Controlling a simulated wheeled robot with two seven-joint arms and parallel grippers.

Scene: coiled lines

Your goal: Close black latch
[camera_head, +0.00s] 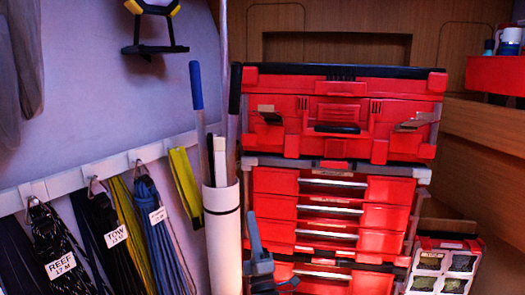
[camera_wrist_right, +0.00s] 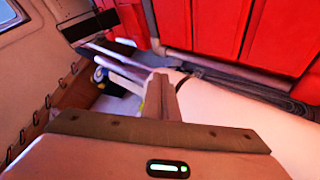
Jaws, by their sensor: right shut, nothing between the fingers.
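The red toolbox (camera_head: 341,112) with a black lid sits on top of a red drawer stack in the head view. On its front left is a small black latch piece (camera_head: 270,118) below a tan plate. A grey and dark latch piece (camera_head: 413,123) sticks out at the front right. I cannot tell for sure which one is the black latch, or its exact position. My right gripper (camera_head: 253,220) points up in front of the drawers, below and left of the toolbox. In the wrist view its fingers (camera_wrist_right: 161,88) are together and empty. My left gripper is not in view.
A white tube (camera_head: 222,235) holding long poles stands just left of my right gripper. Labelled coiled lines (camera_head: 60,255) hang from a rail at left. Red drawers (camera_head: 330,215) are below the toolbox. A small organizer case (camera_head: 445,262) stands at lower right.

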